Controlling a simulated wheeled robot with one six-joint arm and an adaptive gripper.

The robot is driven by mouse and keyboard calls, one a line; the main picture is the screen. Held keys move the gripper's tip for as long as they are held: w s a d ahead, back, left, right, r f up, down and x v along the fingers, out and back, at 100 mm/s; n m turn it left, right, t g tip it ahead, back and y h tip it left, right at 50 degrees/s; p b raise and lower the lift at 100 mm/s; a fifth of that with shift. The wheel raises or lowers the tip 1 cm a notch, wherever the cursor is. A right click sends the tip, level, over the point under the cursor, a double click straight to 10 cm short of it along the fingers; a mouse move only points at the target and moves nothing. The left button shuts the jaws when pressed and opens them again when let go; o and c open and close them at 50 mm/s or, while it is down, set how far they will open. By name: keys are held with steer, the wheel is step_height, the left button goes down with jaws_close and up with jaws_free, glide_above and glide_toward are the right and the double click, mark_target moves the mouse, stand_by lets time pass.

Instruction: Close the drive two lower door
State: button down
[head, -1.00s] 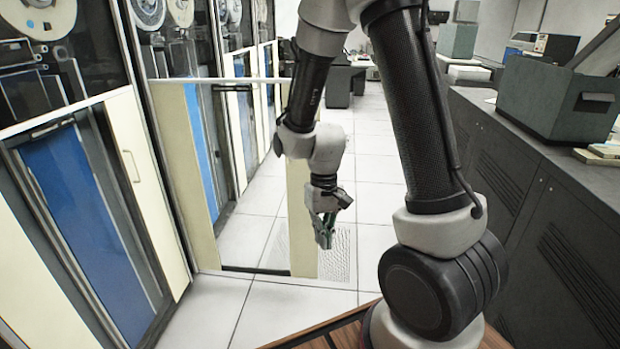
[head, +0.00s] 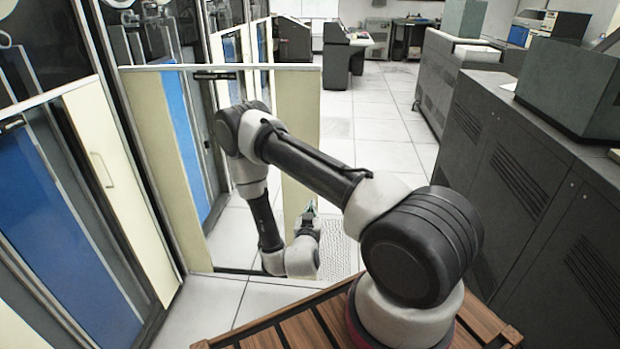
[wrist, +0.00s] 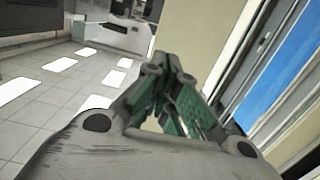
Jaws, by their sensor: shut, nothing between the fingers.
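An open lower door (head: 298,125) stands out from the tape drive cabinets across the aisle in the head view. It has cream side panels, a see-through middle and a dark handle (head: 215,75) on its top rail. In the wrist view my gripper (wrist: 172,85) is shut and empty, with the cream door panel (wrist: 195,45) just beyond the fingers. I cannot tell whether they touch. No drive number is legible.
Another lower door (head: 105,180), cream with a blue pane, stands at the near left. Dark grey cabinets (head: 500,170) line the right side. The tiled floor (head: 375,155) between is clear, with a floor grille (head: 340,255) by the door's free edge.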

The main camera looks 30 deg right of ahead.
steer(key=w+d+r, duration=0.1)
steer(key=w+d, duration=0.2)
steer(key=w, duration=0.3)
steer(key=w+d+r+t, duration=0.1)
steer(key=w+d, duration=0.3)
steer(key=w, duration=0.2)
steer(key=shift+r, duration=0.1)
